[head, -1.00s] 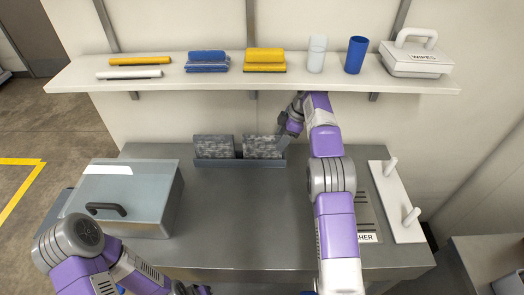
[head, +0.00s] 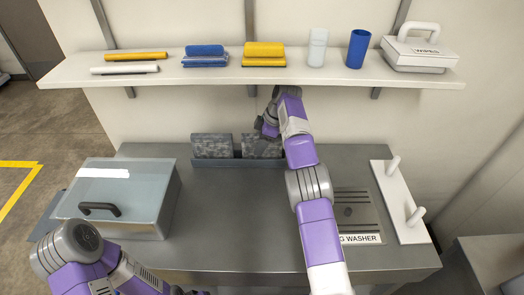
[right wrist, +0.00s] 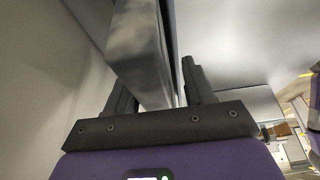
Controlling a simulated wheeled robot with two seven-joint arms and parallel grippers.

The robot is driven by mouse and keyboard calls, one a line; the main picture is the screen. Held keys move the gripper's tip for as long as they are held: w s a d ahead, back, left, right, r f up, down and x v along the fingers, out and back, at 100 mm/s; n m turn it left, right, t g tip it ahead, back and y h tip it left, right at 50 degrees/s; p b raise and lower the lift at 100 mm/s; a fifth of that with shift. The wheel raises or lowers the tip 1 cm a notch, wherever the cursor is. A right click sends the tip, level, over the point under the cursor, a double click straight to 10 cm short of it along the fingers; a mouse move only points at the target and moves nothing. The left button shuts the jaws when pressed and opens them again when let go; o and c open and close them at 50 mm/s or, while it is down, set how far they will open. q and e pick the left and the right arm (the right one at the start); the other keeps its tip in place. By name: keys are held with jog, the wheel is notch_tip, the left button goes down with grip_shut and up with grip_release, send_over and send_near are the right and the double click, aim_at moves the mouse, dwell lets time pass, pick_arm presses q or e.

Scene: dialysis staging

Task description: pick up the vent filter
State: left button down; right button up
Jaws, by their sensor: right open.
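Two mottled grey filter panels stand upright side by side in a dark grey rack (head: 232,163) at the back of the bench. One is the left panel (head: 211,146); the other is the right panel (head: 254,147). I cannot tell which of them is the vent filter. My right gripper (head: 266,130) is open at the top of the right panel and partly hides it. In the right wrist view, a grey panel (right wrist: 140,45) lies between the open fingers (right wrist: 156,70). My left arm shows at the lower left, but its gripper is out of view.
A wall shelf (head: 215,77) hangs above the rack, carrying rolls, cloth stacks, cups and a wipes box (head: 422,52). A lidded grey box (head: 125,195) stands on the left; a white board with pegs (head: 398,205) is on the right. The middle bench is clear.

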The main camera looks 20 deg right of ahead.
jog(key=shift+f, duration=0.2)
dwell(0.6)
grip_shut()
jog(key=shift+r, duration=0.1)
jog(key=shift+r, duration=0.1)
jog(key=t+b, duration=0.1)
jog(key=s+r+t+b, duration=0.1)
jog(key=b, duration=0.1)
jog(key=shift+s+a+r, duration=0.15)
jog(key=shift+a+r, duration=0.05)
jog(key=shift+r, duration=0.05)
dwell(0.6)
